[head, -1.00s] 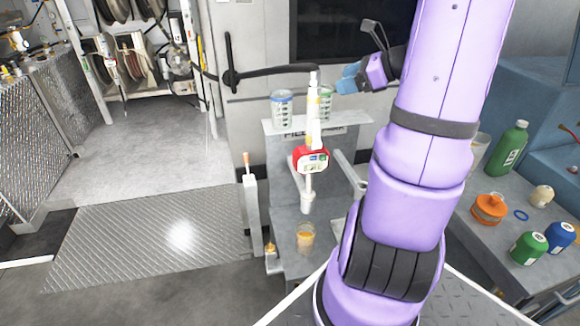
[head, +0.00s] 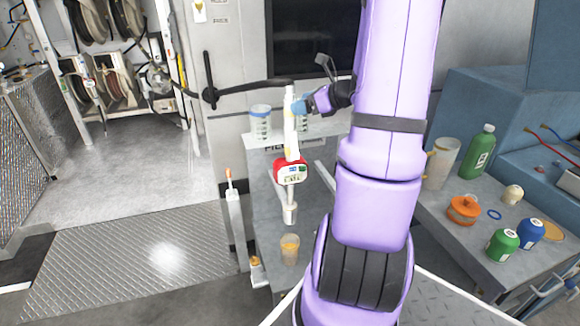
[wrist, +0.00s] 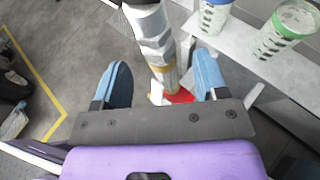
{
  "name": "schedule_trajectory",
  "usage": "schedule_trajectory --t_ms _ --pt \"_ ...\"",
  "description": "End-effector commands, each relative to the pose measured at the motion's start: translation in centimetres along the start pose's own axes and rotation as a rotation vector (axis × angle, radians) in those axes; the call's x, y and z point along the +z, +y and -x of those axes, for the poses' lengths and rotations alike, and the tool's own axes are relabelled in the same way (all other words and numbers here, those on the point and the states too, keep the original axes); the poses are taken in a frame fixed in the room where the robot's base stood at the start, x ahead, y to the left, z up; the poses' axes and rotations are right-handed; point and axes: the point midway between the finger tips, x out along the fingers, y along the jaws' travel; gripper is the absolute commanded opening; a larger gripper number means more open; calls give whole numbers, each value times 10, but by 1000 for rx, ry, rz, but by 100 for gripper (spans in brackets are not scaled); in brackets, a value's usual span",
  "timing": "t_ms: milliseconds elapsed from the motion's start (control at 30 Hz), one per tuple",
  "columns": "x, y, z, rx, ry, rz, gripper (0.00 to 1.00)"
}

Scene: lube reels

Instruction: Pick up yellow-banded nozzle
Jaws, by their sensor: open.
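The yellow-banded nozzle (head: 290,130) stands upright in the head view, with a red and white meter body (head: 290,171) below its white stem and a white cup-like holder (head: 290,213) under it. In the wrist view the nozzle (wrist: 160,52) runs down the middle, silver-white with a yellow band, with red showing below. My gripper (head: 301,105) is at the upper part of the stem in the head view. Its blue fingers are open in the wrist view (wrist: 161,82), one on each side of the nozzle, with gaps visible. Contact cannot be told.
Two clear measuring cups, one blue-rimmed (head: 260,122) and one green-rimmed (wrist: 289,27), stand on a shelf close to the nozzle. An amber cup (head: 289,249) is below. A grey bench (head: 450,240) at right holds bottles and caps. Floor at left is clear.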

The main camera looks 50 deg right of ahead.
Motion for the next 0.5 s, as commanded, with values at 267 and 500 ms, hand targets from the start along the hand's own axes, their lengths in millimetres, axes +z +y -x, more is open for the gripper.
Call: schedule_trajectory --t_ms 267,500 --pt "0 1 -28 1 -1 1 67" --pt "0 1 -29 0 -1 1 64"
